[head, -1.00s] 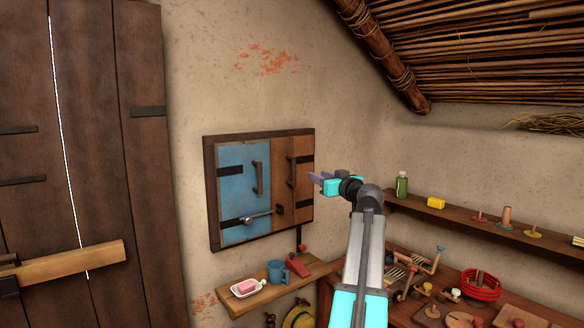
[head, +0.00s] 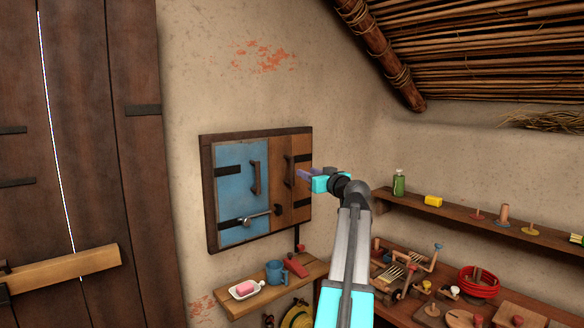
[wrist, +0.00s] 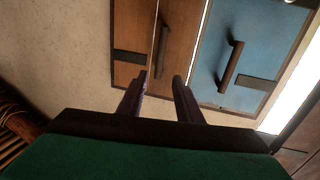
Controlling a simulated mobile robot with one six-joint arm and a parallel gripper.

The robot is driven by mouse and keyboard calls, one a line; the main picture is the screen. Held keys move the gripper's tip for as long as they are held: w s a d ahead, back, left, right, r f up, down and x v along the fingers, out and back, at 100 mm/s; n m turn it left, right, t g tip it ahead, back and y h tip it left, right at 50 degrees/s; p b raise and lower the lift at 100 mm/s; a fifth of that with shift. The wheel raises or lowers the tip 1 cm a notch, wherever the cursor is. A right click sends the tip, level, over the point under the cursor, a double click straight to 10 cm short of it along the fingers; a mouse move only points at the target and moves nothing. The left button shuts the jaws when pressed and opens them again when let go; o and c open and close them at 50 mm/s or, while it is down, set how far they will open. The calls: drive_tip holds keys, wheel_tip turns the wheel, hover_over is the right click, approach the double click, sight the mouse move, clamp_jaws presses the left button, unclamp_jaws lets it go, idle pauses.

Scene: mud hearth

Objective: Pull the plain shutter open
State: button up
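The plain shutter (head: 301,196) is bare brown wood and forms the right part of the wall cabinet. It looks shut, flush beside the blue shutter (head: 235,180). Its dark upright handle (head: 289,170) is near its left edge; in the wrist view the handle (wrist: 163,48) lies ahead, roughly in line with the gap between the fingers. My gripper (head: 300,174) is in front of the plain shutter. In the wrist view my gripper (wrist: 160,80) is open, with two purple fingers apart and nothing between them. Contact with the handle cannot be told.
A metal latch lever (head: 262,215) sits low on the blue shutter. A small shelf (head: 270,292) below holds a soap dish (head: 246,289) and blue mug (head: 276,271). A wall shelf (head: 466,222) and cluttered bench are at right. Open space lies in front of the cabinet.

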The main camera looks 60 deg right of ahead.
sight(293, 166)
drive_tip(key=p+x, duration=0.4)
drive_tip(key=x, duration=0.7)
drive_tip(key=shift+p+x, duration=0.3)
drive_tip(key=shift+x, duration=0.7)
